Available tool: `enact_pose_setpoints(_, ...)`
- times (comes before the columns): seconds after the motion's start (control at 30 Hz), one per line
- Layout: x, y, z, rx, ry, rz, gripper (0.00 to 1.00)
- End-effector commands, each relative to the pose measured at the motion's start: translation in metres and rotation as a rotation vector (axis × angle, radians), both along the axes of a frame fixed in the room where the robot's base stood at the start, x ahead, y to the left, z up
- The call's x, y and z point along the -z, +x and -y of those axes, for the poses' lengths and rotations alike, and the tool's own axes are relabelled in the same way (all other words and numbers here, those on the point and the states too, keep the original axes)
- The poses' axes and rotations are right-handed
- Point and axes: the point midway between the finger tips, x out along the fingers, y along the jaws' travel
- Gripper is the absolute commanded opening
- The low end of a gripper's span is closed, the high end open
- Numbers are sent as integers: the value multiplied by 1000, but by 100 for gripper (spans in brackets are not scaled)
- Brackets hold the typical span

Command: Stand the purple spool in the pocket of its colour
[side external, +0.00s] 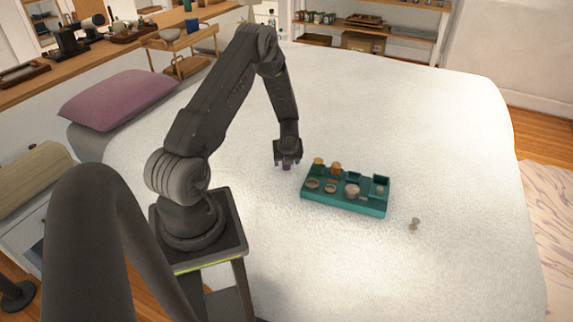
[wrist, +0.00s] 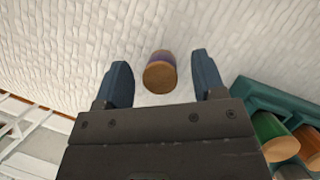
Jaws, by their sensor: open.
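The purple spool (wrist: 160,72) stands on the white bed surface between my open fingers in the wrist view. It shows a tan round end and a purple band. In the side view the spool (side external: 286,167) is a small purple spot under my gripper (side external: 287,161), mostly hidden. My gripper (wrist: 161,82) is open, with a gap between each finger and the spool. The teal tray (side external: 345,205) lies just right of my gripper. It holds several spools and has pockets along it. I cannot tell which pocket is purple. The tray's edge (wrist: 243,90) shows at the wrist view's right.
In the wrist view a green spool (wrist: 272,130) stands in the tray close to my right finger side. A small beige object (side external: 414,224) lies on the bed right of the tray. A mauve pillow (side external: 118,98) lies at the left. The bed beyond the tray is clear.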

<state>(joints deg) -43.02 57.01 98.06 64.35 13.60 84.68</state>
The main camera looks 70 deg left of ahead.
Motion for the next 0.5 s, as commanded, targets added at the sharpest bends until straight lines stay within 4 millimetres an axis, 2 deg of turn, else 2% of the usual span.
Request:
enact_pose_setpoints(0.27, 3, 0, -2, -1, 0, 2, 63)
enact_pose_setpoints(0.5, 3, 0, -1, -1, 0, 1, 41)
